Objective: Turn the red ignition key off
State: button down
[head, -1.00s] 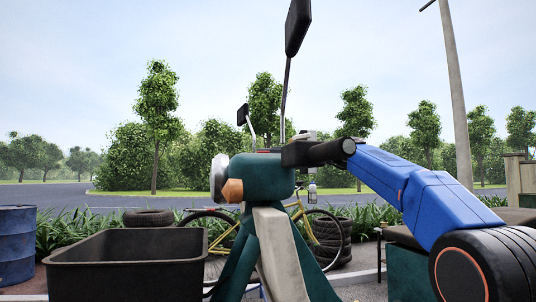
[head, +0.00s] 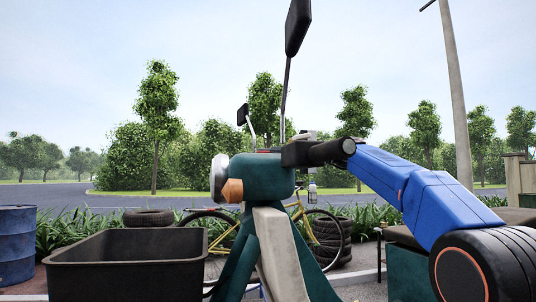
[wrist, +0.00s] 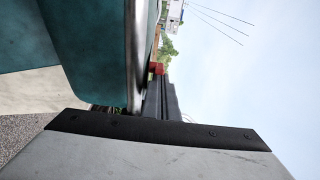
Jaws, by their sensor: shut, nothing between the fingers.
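A small red part (wrist: 156,68), which looks like the ignition key, shows in the wrist view beside the edge of a teal body panel (wrist: 95,45). My gripper (wrist: 160,82) is shut, its dark fingers pointing up the picture to just below the red part. I cannot tell whether they touch it. In the head view the teal vehicle front (head: 262,178) stands mid-picture with a headlight and black handlebar. My blue arm reaches to the handlebar from the right. My fingertips and the key cannot be made out clearly there.
A tall mirror (head: 298,27) rises above the handlebar, and a smaller one (head: 243,114) stands to its left. A black open bin (head: 125,276) is at front left. A blue barrel (head: 16,245), tyres and a yellow bicycle stand behind. The air above is free.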

jog(key=shift+d, duration=0.1)
jog(key=d, duration=1.6)
jog(key=shift+w+d, duration=0.15)
jog(key=shift+w, duration=0.05)
jog(key=c, duration=2.4)
grip_release()
jog(key=shift+d, duration=0.3)
jog(key=o, duration=0.5)
jog(key=shift+d, duration=0.1)
jog(key=s+a+m, duration=0.1)
jog(key=a+m, duration=1.1)
jog(key=s+a+m, duration=0.1)
jog(key=a+m, duration=0.5)
jog(key=shift+s+a, duration=0.3)
jog(key=shift+s, duration=0.05)
grip_shut()
